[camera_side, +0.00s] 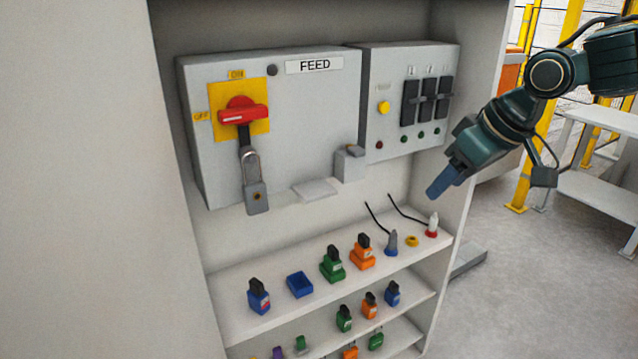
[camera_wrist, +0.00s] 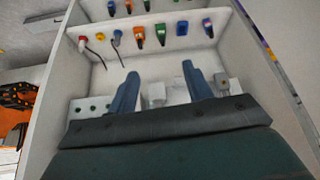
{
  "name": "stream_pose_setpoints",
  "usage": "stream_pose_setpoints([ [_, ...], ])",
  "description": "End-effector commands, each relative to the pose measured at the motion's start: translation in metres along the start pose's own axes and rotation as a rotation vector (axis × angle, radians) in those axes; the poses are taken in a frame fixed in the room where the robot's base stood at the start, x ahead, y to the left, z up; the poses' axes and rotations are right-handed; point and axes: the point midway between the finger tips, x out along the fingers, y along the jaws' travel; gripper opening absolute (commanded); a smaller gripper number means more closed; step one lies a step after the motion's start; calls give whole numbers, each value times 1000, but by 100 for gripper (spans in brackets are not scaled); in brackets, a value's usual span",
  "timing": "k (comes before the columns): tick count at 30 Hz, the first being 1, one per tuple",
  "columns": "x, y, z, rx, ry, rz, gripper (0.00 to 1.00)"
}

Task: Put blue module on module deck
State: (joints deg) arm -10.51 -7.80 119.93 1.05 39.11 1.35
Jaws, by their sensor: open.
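A blue module (camera_side: 259,296) with a black top stands upright at the left end of the upper shelf; it also shows in the wrist view (camera_wrist: 208,27). Another blue module (camera_side: 392,293) stands at the right end of the lower shelf row. I cannot tell which surface is the module deck; the upper shelf (camera_side: 235,323) and lower shelf (camera_side: 410,308) both bear modules. My gripper (camera_side: 437,188) is open and empty, in the air at the cabinet's right side, above and apart from the shelves. Its two fingers show spread in the wrist view (camera_wrist: 160,88).
A blue tray (camera_side: 300,284), green module (camera_side: 332,265), orange module (camera_side: 362,252) and corded plugs (camera_side: 391,244) share the upper shelf. Above are the FEED box (camera_side: 300,120) with a hanging padlock (camera_side: 256,196) and a breaker panel (camera_side: 385,135). Cabinet walls bound both sides.

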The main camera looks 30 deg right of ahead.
Motion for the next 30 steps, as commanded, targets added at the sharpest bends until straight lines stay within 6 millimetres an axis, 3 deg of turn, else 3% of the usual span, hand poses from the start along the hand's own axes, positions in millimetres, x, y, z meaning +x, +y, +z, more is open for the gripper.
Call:
stream_pose_setpoints([
  [3, -23, 11, 27, 23, 3, 13, 50],
  [9, -51, 24, 74, 56, 0, 32, 50],
  [18, -76, 34, 146, 103, -4, 59, 50],
  [24, -81, 36, 176, 121, -9, 71, 50],
  [30, -82, 36, 183, 127, -11, 74, 50],
])
